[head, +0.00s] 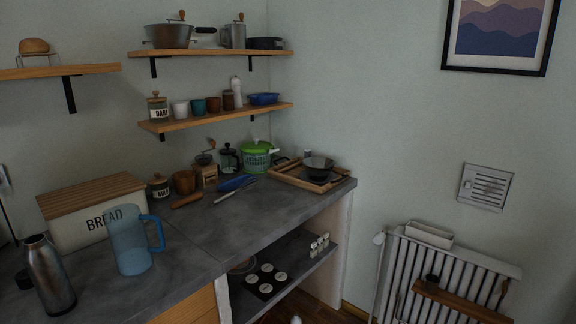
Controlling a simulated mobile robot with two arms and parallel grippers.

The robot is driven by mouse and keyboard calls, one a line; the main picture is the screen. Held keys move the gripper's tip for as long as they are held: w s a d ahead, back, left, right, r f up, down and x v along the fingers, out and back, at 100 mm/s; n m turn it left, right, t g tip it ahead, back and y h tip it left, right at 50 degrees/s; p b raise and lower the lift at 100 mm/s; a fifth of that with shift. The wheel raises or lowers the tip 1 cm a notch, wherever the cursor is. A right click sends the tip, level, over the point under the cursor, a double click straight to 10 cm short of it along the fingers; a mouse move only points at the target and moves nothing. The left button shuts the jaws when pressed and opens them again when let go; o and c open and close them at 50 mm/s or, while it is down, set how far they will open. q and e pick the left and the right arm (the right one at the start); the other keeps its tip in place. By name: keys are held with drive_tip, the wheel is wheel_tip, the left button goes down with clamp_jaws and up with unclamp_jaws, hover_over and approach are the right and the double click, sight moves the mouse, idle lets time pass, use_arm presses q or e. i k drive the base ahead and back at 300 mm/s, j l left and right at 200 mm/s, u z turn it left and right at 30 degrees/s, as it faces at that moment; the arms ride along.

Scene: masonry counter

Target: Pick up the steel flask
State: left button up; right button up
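The steel flask (50,275) is a dark grey metallic bottle with a narrower neck. It stands upright on the grey counter (185,285) at the lower left of the head view.
A blue translucent jug (130,242) stands right of the flask, before a white bread bin (80,222) with a wooden lid. Jars, a green pot (256,158) and a wooden tray (290,178) line the back. The counter right of the jug is partly clear.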

sight(41, 259)
drive_tip(key=u, duration=1.45)
